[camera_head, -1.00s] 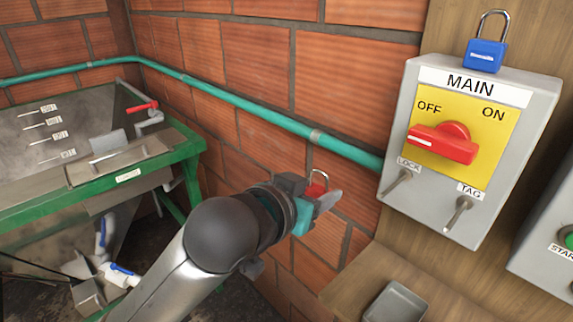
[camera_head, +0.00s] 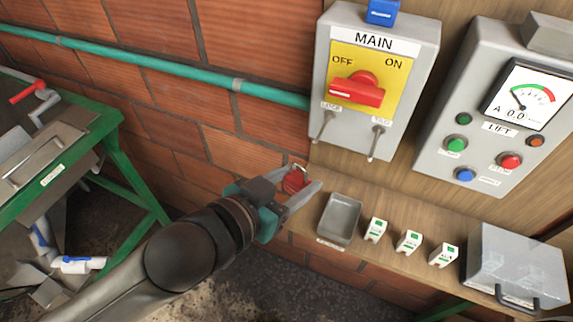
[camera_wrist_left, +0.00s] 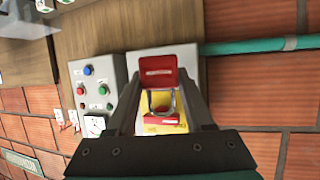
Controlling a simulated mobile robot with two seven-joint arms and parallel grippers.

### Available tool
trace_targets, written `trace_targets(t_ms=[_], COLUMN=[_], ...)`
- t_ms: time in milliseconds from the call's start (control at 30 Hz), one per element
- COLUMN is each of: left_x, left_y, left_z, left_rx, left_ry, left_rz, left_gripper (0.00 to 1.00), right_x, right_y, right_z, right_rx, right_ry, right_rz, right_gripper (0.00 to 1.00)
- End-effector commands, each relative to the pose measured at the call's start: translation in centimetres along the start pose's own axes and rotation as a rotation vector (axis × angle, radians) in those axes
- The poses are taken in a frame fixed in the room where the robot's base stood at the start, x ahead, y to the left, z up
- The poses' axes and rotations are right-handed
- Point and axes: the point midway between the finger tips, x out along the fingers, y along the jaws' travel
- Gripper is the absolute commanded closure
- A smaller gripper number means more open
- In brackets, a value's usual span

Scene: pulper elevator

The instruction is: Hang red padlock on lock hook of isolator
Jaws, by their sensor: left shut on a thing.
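The red padlock (camera_head: 295,181) is held between the fingers of my left gripper (camera_head: 301,188), its shackle upward in the head view. In the wrist view the padlock body (camera_wrist_left: 158,68) and its metal shackle (camera_wrist_left: 162,101) are in front of the isolator. The grey MAIN isolator box (camera_head: 420,60) is on the board, its red handle (camera_head: 357,92) turned toward OFF. The lock hook (camera_head: 322,126), a metal peg under the LOCK label, is bare. My left gripper is below and slightly left of it, apart from it. My right gripper is not in view.
A blue padlock (camera_head: 382,11) is on top of the isolator. The TAG peg (camera_head: 376,142) is to the right of the lock hook. The LIFT panel (camera_head: 487,110) is at right.

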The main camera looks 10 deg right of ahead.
Motion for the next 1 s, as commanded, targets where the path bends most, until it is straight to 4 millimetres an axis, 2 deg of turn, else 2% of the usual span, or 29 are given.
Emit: trace_targets(t_ms=[1000], left_x=[5.5], left_y=[-1.5], left_z=[-1.7], left_rx=[0.0], left_ry=[0.003], left_rz=[-0.001], left_gripper=[1.0], right_x=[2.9], right_y=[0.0], right_z=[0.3], right_rx=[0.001], right_ry=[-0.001], right_rz=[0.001], right_gripper=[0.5])
